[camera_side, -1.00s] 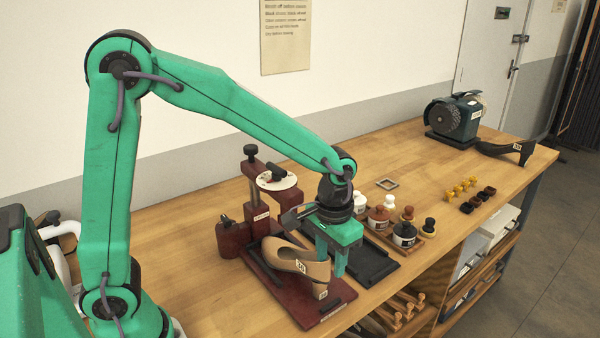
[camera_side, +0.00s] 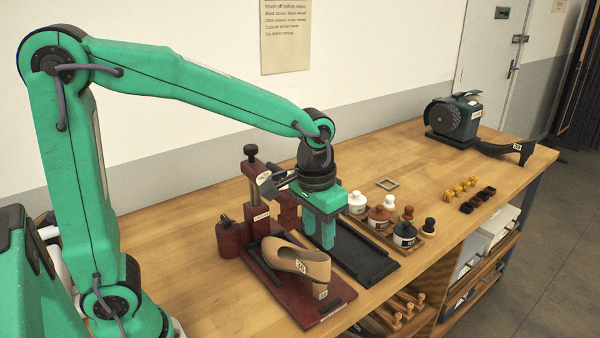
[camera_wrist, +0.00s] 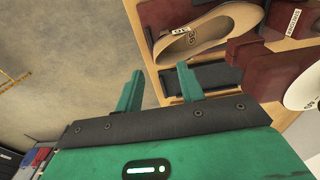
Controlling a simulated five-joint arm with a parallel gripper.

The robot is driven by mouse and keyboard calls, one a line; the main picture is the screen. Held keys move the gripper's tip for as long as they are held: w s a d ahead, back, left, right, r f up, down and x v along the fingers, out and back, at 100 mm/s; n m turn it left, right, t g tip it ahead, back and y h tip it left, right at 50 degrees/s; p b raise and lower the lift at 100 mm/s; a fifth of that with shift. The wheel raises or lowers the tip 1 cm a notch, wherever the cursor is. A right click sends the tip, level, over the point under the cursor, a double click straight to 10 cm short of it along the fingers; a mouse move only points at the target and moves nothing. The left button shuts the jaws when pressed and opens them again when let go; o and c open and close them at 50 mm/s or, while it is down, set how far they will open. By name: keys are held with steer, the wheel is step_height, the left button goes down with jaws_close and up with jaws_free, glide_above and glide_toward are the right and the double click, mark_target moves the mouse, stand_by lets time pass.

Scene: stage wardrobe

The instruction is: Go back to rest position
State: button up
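My gripper (camera_side: 319,236) hangs fingers-down above the bench, beyond the tan shoe and near the black tray. In the wrist view my gripper (camera_wrist: 158,88) shows its two green fingers apart with nothing between them. The tan heeled shoe (camera_side: 300,263) with a small number label lies on the dark red stand, apart from the fingers. The shoe also shows in the wrist view (camera_wrist: 215,28), past the fingertips.
The dark red stand (camera_side: 318,312) has an upright post with a black knob. The black tray (camera_side: 375,268) lies beside it. Several jars and brushes (camera_side: 403,235) stand to the right. A grinder (camera_side: 455,118) and a black shoe (camera_side: 505,151) are at the far end.

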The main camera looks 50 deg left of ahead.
steer(key=s+a+r+t, duration=0.2)
steer(key=s+a, duration=0.2)
steer(key=s, duration=0.2)
steer(key=s+a+r+t, duration=0.2)
steer(key=s+a+r, duration=0.1)
steer(key=s, duration=0.3)
steer(key=shift+s+a+r+t, duration=0.25)
steer(key=shift+s+a+t, duration=0.15)
steer(key=shift+a, duration=0.05)
